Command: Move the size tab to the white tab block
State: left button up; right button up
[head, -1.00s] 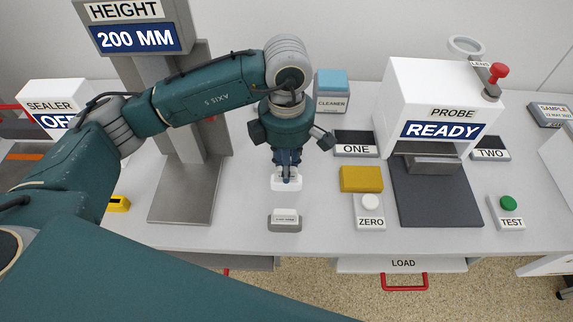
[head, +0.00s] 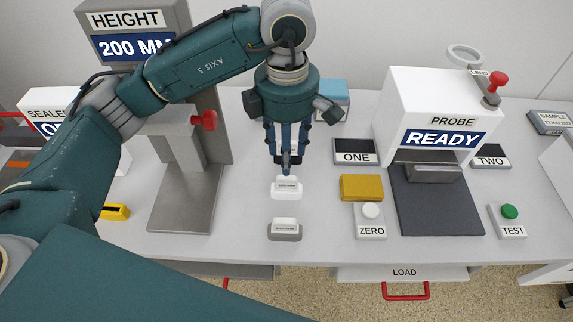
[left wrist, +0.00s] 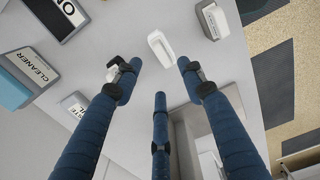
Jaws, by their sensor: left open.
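The white tab block (head: 286,188) stands on the bench in front of my left gripper, with a small label too tiny to read. A grey block (head: 285,230) with a similar label stands nearer the front edge. I cannot make out the size tab as a separate piece from the blocks. My left gripper (head: 286,158) is open, with its blue fingers pointing down just above and behind the white block. In the left wrist view the white block (left wrist: 160,47) lies beyond the spread fingers, with nothing held between them; the grey block (left wrist: 212,20) is farther off. My right gripper is not in view.
A yellow block (head: 361,187) and the ZERO button (head: 370,211) stand to the right, before the probe machine (head: 432,110). The height gauge (head: 184,195) stands at left. The cleaner box (head: 335,92) is behind the gripper. Bench around the two blocks is clear.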

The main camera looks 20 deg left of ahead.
pick_arm(q)
jog(key=shift+r, duration=1.7)
